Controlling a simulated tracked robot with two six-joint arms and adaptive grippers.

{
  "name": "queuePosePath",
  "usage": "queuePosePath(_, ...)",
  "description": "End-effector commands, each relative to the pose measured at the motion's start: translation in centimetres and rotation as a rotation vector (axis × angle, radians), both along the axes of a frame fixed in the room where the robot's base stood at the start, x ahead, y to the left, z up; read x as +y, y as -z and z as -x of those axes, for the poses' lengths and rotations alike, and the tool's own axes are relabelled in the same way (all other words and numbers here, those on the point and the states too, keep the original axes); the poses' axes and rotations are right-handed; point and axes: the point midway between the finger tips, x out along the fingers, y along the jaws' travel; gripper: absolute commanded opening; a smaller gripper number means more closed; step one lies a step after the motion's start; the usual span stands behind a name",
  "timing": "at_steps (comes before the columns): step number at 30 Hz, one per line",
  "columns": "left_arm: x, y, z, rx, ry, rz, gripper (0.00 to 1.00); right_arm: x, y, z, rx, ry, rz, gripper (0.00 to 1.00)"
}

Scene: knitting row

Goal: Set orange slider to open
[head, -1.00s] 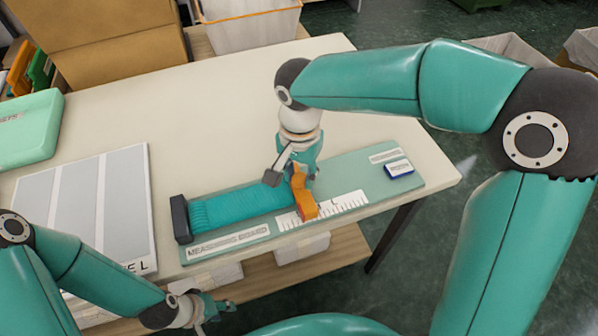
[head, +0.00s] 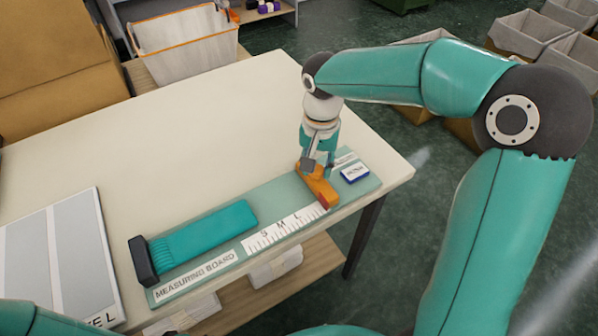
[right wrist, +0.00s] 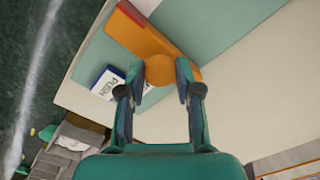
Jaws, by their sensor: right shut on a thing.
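The orange slider (head: 321,188) stands across the green measuring board (head: 219,280), at the right end of its S M L scale, with a red end toward the front. In the right wrist view the slider (right wrist: 150,42) is a long orange bar with a round knob. My right gripper (head: 312,166) is shut on that knob; its two fingers (right wrist: 160,92) flank it. A teal knitted piece (head: 205,236) lies at the board's left, clear of the slider. My left gripper is outside the frames.
A blue and white block marked PUSH (head: 355,174) sits close to the right of the slider. A dark end block (head: 142,261) closes the board's left end. A striped grey panel (head: 60,258) lies at left. The cream table (head: 200,130) is bare behind the board.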

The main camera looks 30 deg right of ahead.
Motion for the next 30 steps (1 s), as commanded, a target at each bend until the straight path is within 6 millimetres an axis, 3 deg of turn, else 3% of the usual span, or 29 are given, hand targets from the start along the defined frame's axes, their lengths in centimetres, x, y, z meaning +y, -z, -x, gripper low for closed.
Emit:
queuePosePath(7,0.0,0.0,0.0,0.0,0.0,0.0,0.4,-0.4,-0.2,-0.1,-0.006,0.0,0.01,0.0)
queuePosePath(8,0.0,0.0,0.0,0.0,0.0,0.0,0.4,-0.5,-0.2,-0.1,-0.007,0.0,0.01,0.35)
queuePosePath(12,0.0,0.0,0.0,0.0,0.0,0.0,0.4,-0.4,-0.2,-0.1,-0.005,0.0,0.009,0.59)
queuePosePath(23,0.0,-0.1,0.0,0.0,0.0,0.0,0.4,-0.2,-0.3,-0.1,-0.003,0.0,0.007,0.6)
queuePosePath(30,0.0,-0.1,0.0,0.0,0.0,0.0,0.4,-0.2,-3.0,-0.1,-0.007,0.0,0.007,0.6)
